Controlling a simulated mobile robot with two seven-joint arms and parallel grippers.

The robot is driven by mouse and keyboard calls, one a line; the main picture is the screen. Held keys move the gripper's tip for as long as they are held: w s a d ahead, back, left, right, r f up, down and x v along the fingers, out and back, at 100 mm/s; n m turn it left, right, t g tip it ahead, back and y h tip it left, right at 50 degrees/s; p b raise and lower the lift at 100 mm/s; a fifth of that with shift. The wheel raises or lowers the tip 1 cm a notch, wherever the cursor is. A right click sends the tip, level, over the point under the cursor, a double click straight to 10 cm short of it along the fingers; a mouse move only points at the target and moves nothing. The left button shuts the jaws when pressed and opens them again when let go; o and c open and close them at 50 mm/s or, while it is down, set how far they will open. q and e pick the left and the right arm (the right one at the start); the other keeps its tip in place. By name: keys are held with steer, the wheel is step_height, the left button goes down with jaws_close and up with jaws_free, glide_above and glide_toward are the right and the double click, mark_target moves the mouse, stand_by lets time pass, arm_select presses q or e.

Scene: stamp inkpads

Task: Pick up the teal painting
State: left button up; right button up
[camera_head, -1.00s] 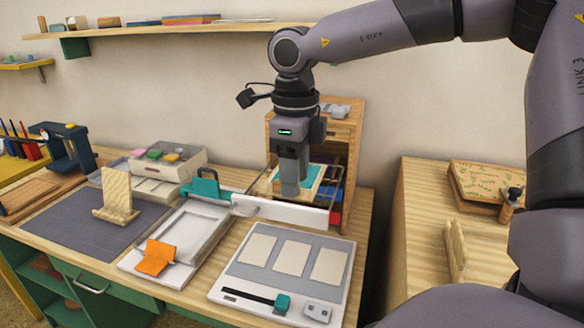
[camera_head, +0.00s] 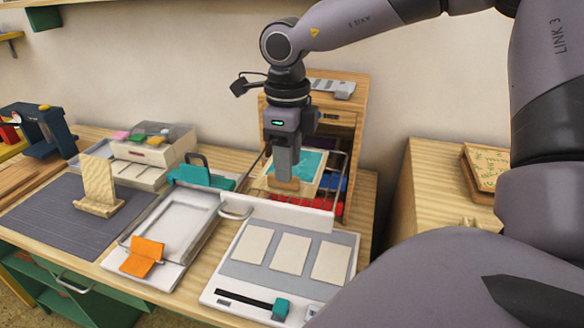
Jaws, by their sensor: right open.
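The teal painting (camera_head: 314,163), a flat piece with a cream border, lies in the pulled-out wire-sided drawer with the white front (camera_head: 285,213). My right gripper (camera_head: 286,183) points straight down over the drawer. It is open, and its fingertips overlap the painting's left front part in this view. A small brownish patch shows at the fingertips; I cannot tell whether they touch the painting. The gripper hides part of the painting. My left gripper is not in view.
Red (camera_head: 306,203) and blue (camera_head: 333,181) pieces sit in the drawer near the painting. A wooden cabinet (camera_head: 358,88) stands behind. A white tray (camera_head: 186,228) and a board with cream cards (camera_head: 250,279) lie in front. A wooden stand (camera_head: 98,182) is at left.

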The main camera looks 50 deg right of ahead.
step_height(320, 180, down, 3)
steer(key=shift+w+f, duration=0.1)
steer(key=shift+f, duration=0.05)
steer(key=shift+c, duration=0.3)
jaws_close()
steer(key=shift+d, duration=0.1)
